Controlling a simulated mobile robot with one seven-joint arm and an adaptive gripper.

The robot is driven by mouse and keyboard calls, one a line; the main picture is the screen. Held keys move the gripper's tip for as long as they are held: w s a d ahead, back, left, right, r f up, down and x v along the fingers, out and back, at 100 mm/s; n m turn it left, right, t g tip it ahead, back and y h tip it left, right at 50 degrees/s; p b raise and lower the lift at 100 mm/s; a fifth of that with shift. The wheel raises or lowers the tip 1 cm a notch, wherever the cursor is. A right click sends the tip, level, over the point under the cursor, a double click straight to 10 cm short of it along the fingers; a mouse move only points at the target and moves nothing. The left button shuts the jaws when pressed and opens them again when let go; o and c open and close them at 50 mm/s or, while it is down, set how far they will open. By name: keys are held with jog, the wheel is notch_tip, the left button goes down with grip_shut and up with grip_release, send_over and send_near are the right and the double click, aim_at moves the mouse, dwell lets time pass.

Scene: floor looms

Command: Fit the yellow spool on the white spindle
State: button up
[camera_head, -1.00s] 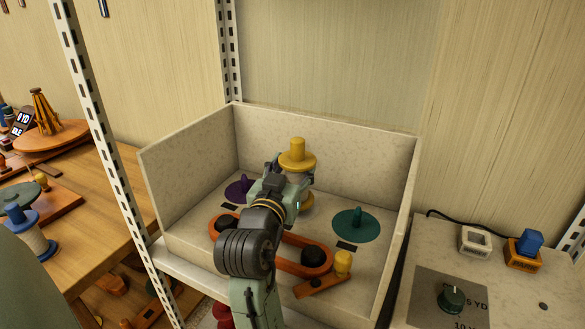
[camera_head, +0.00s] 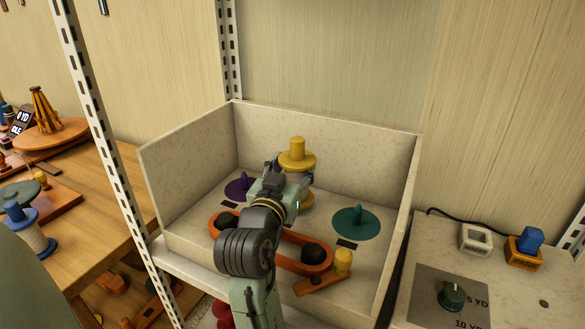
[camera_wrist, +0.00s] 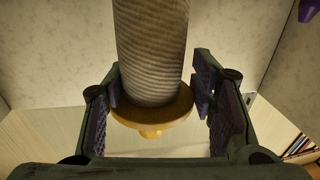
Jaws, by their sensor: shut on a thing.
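The yellow spool (camera_head: 297,157) stands upright in the back middle of the pale stone box, with a yellow knob on top and a lower yellow flange partly showing. My gripper (camera_head: 288,181) is shut on it at the wound middle, from the front left. In the wrist view, the spool's pale grey thread winding (camera_wrist: 152,45) and one yellow flange (camera_wrist: 155,108) lie between my gripper's two fingers (camera_wrist: 160,98). I cannot see the white spindle; the spool and my gripper hide the spot beneath. I cannot tell whether the spool touches the floor.
A purple spindle (camera_head: 237,188) stands left of the spool, a teal spindle (camera_head: 356,222) right. An orange belt-like loop (camera_head: 291,264) and a small orange piece with a yellow knob (camera_head: 343,262) lie in front. The box walls (camera_head: 325,139) rise behind and at the sides.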

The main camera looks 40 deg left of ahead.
jog(key=shift+f, duration=0.3)
jog(key=o, duration=1.3)
jog(key=shift+o, duration=0.9)
